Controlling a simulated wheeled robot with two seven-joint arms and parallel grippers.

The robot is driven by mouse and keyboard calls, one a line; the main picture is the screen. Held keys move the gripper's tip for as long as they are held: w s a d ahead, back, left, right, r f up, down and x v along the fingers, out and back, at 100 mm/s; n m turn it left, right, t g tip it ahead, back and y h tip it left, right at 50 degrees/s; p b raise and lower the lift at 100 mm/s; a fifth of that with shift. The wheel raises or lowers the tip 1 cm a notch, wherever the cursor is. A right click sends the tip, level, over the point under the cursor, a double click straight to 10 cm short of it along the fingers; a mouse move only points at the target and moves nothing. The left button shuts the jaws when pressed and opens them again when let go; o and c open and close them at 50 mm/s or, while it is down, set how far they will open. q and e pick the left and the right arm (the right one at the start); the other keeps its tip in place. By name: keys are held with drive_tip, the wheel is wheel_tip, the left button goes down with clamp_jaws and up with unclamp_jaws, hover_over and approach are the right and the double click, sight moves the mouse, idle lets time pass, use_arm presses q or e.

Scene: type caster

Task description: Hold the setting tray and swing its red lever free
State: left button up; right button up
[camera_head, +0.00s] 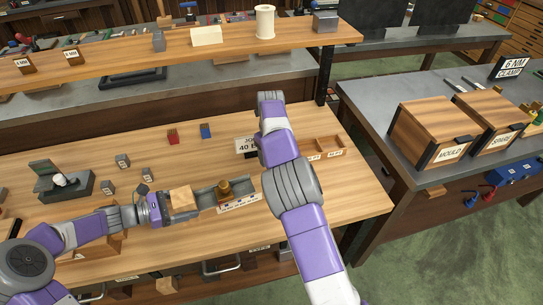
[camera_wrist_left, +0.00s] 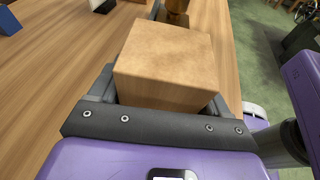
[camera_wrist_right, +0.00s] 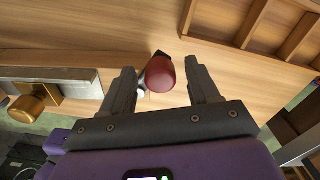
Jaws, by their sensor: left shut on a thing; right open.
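The setting tray (camera_head: 205,197) is a grey trough with a white-labelled front edge, lying on the wooden bench. A brass piece (camera_head: 224,188) stands in it. My left gripper (camera_head: 172,208) is shut on a plain wooden block (camera_head: 181,197) at the tray's left end; the left wrist view shows the block (camera_wrist_left: 165,65) between its fingers. I cannot tell whether the block is fixed to the tray. In the right wrist view, the red lever knob (camera_wrist_right: 160,74) lies between the fingers of my open right gripper (camera_wrist_right: 163,85), apart from both. My right arm hides them in the head view.
A divided wooden box (camera_head: 325,147) lies right of my right arm. Red (camera_head: 173,136) and blue (camera_head: 206,131) blocks stand behind the tray. A dark grey fixture (camera_head: 65,185) and small grey blocks are at left. A raised shelf (camera_head: 180,50) spans the back.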

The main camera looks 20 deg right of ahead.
drive_tip(key=shift+f, duration=0.35)
drive_tip(key=c, duration=1)
drive_tip(key=shift+o, duration=0.2)
